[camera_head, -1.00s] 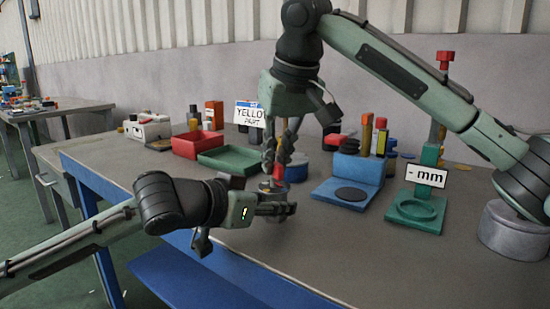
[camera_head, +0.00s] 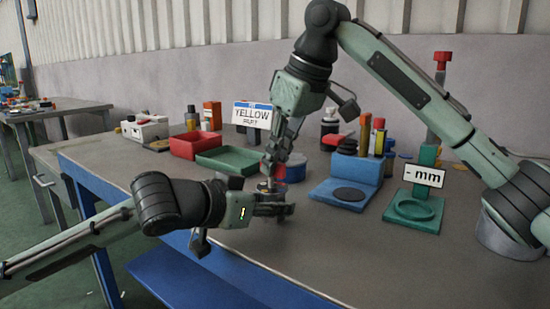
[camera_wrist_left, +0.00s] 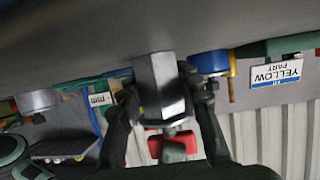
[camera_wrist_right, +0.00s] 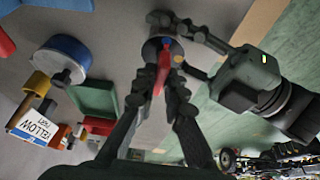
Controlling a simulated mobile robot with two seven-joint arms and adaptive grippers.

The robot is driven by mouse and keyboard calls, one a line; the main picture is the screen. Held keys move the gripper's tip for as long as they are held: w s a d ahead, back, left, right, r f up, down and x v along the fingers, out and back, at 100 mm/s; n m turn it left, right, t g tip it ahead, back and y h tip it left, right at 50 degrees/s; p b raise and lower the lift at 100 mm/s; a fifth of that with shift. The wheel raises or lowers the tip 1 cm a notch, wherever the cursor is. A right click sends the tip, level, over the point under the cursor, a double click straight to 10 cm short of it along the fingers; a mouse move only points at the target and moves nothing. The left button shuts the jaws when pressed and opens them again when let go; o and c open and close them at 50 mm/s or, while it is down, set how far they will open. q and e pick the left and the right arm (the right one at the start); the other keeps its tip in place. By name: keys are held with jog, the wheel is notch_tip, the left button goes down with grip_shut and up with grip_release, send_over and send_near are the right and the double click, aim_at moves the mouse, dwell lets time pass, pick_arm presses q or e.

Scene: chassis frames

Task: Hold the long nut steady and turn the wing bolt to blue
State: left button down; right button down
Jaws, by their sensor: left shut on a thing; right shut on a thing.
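The long nut (camera_wrist_left: 160,85) is a grey hexagonal piece, clearest in the left wrist view. My left gripper (camera_head: 276,208) is shut on it, one finger on each side, just above the workbench. The wing bolt (camera_wrist_right: 161,68) shows a red wing at the nut's top in the right wrist view. My right gripper (camera_head: 272,172) comes down from above and is shut on the wing bolt. A small blue mark (camera_wrist_right: 167,41) shows by the bolt's end, beside a red one. The fingers hide much of the bolt, so its exact alignment is unclear.
A red tray (camera_head: 186,147) and a green tray (camera_head: 228,165) lie to the left. A YELLOW PART sign (camera_head: 252,115) stands behind. A blue fixture (camera_head: 330,192) and a green fixture (camera_head: 397,221) stand to the right. The front right bench top is clear.

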pick_arm(q)
jog(key=shift+r, duration=0.15)
pick_arm(e)
jog(key=shift+f, duration=0.35)
jog(key=c, duration=1.6)
grip_release()
jog(key=shift+r, duration=0.1)
jog(key=shift+r, duration=0.2)
jog(key=shift+d+r, duration=0.1)
jog(key=shift+r, duration=0.2)
jog(key=v, duration=1.1)
jog(key=shift+s+r, duration=0.1)
pick_arm(q)
jog(key=c, duration=1)
grip_release()
